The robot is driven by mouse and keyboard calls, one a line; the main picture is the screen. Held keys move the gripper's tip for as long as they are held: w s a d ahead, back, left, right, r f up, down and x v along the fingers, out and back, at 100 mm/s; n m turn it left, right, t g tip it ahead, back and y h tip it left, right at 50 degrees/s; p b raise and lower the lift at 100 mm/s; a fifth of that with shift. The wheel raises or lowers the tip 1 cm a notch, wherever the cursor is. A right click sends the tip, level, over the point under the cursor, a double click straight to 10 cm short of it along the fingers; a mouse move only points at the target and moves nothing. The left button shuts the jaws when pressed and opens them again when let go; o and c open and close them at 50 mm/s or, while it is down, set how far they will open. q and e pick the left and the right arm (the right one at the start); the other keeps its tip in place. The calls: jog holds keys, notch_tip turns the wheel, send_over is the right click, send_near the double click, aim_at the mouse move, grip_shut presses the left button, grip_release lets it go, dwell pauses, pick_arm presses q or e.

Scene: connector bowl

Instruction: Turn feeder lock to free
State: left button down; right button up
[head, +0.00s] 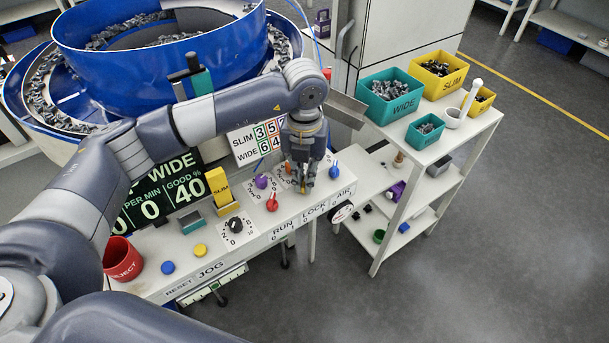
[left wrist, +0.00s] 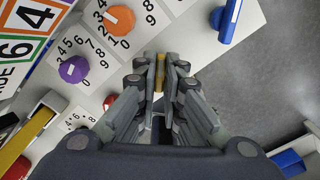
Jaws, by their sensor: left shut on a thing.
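The feeder lock's yellow handle (left wrist: 159,73) shows between my left gripper's fingertips in the left wrist view. My left gripper (head: 306,190) is above the white control panel, behind the LOCK label (head: 314,212) in the head view. It points down and is shut on the handle. The fingers and hand hide most of the lock, so I cannot tell which way it is turned or read any marks beside it. My right gripper is not in view.
A red RUN lever (head: 272,202) stands left of the gripper and a blue AIR lever (head: 335,172) right of it. Purple (left wrist: 74,69) and orange (left wrist: 119,19) dials sit behind. A red REJECT cup (head: 122,258) stands at the panel's left; a shelf with bins (head: 390,95) stands right.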

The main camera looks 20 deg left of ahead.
aim_at(304, 181)
pick_arm(q)
jog(key=shift+w+r, duration=0.1)
jog(key=shift+r, duration=0.05)
jog(key=c, duration=1.7)
grip_release()
notch_tip(304, 181, up, 12)
jog(key=shift+f, duration=0.1)
